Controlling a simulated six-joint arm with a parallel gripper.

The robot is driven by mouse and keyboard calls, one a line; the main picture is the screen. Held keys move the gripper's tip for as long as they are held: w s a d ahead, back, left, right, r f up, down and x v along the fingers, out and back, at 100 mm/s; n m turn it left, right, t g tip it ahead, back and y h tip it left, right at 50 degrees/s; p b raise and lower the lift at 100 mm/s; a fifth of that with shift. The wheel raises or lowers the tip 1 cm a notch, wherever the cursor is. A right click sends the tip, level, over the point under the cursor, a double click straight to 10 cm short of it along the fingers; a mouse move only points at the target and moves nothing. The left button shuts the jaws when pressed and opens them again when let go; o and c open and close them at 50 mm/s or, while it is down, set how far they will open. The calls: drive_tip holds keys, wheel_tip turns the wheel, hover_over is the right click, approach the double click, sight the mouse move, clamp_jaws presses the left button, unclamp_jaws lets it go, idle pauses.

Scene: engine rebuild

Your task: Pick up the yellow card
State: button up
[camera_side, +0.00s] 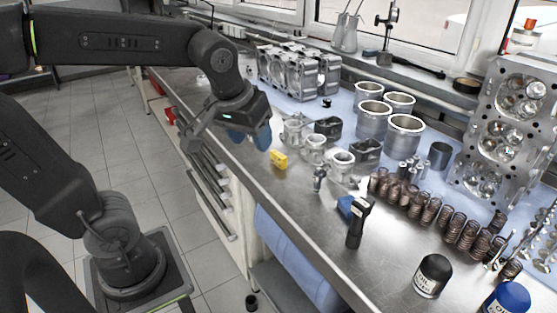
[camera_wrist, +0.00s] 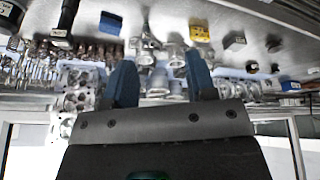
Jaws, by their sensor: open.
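The yellow card (camera_side: 278,160) looks like a small yellow block on the steel bench top, near its front edge and left of the pistons. In the wrist view the yellow card (camera_wrist: 199,33) lies at the top, beyond the tip of the right-hand blue finger. My gripper (camera_side: 250,136) is above the bench edge, up and to the left of the card and apart from it. In the wrist view my gripper (camera_wrist: 160,75) has its two blue fingers spread, with nothing held between them.
Pistons (camera_side: 315,148) and black blocks (camera_side: 365,150) stand just right of the card. Cylinder liners (camera_side: 373,119), an engine block (camera_side: 298,70) and a cylinder head (camera_side: 515,130) are farther back. Springs (camera_side: 430,210) and a black-and-blue tool (camera_side: 356,222) lie right. Steel left of the card is bare.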

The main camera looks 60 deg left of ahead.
drive_tip(key=w+a+f+n+g+y, duration=0.25)
drive_tip(key=w+a+n, duration=0.5)
drive_tip(key=w, duration=0.45)
drive_tip(key=n+g, duration=0.2)
drive_tip(key=n, duration=0.4)
approach(278, 154)
drive_tip(key=shift+n+y, duration=0.25)
drive_tip(key=shift+y, duration=0.2)
drive_tip(key=x, duration=1)
drive_tip(key=shift+w+d+f, duration=0.1)
drive_tip(key=shift+d+f, duration=0.15)
drive_tip(key=shift+d, duration=0.1)
clamp_jaws()
drive_tip(key=shift+r, duration=0.15)
